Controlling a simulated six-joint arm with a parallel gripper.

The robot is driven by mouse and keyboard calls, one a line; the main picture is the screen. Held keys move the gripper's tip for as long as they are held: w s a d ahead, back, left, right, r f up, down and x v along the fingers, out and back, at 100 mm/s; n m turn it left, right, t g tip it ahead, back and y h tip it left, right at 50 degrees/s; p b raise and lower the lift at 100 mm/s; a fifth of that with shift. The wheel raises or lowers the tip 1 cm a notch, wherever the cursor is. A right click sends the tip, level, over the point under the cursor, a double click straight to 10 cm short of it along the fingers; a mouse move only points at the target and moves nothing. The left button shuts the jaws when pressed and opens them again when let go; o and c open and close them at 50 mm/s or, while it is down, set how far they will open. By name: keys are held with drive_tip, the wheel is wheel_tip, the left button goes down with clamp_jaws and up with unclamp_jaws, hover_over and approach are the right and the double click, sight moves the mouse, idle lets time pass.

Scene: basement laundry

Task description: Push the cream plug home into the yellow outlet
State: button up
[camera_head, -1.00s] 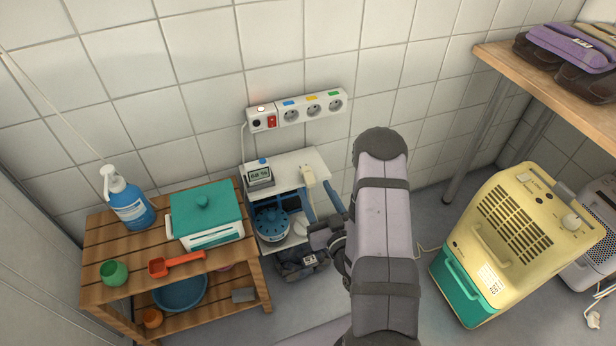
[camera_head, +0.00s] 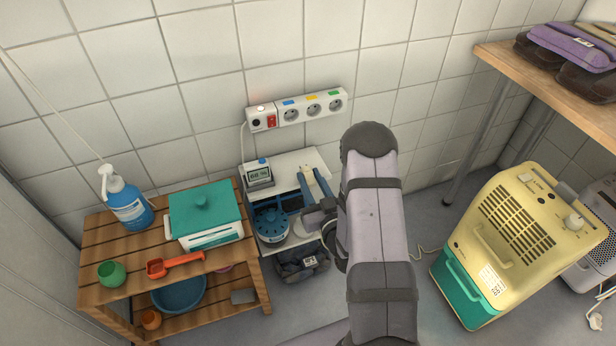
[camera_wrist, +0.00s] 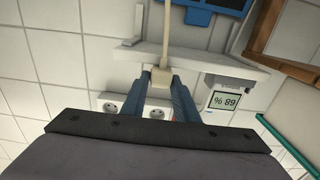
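The cream plug (camera_head: 306,167) is at the white shelf top, below the power strip. In the wrist view the plug (camera_wrist: 160,80) sits between my blue fingertips, which lie against both its sides, with its cord running up the picture. My gripper (camera_head: 308,172) looks shut on it; the wrist view also shows the gripper (camera_wrist: 160,76). The yellow outlet (camera_head: 313,109) is the middle socket of the wall strip, under a yellow mark, and is empty. The plug is apart from it. Whether the plug still touches the shelf is unclear.
The white shelf (camera_head: 285,173) holds a small meter (camera_head: 259,174) left of the plug. The strip's red switch (camera_head: 271,121) is left of the sockets. A slatted wooden bench (camera_head: 100,240) stands left, and a yellow dehumidifier (camera_head: 515,240) right. The wall around the strip is clear.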

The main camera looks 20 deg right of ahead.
sight(311, 181)
drive_tip(key=s+d+r+p, duration=0.1)
drive_tip(key=d+r+p, duration=0.1)
drive_tip(key=r+p, duration=0.2)
drive_tip(key=s+d+r+p, duration=0.1)
drive_tip(key=d+r+p, duration=0.2)
drive_tip(key=r, duration=0.7)
drive_tip(key=shift+r+p, duration=0.2)
drive_tip(key=shift+p, duration=0.15)
idle(0.6)
drive_tip(key=shift+w+d, duration=0.1)
drive_tip(key=shift+w, duration=2.8)
drive_tip(key=shift+w+b, duration=0.65)
drive_tip(key=shift+w, duration=1.35)
idle(0.3)
drive_tip(key=o, duration=1.1)
drive_tip(key=shift+o, duration=0.2)
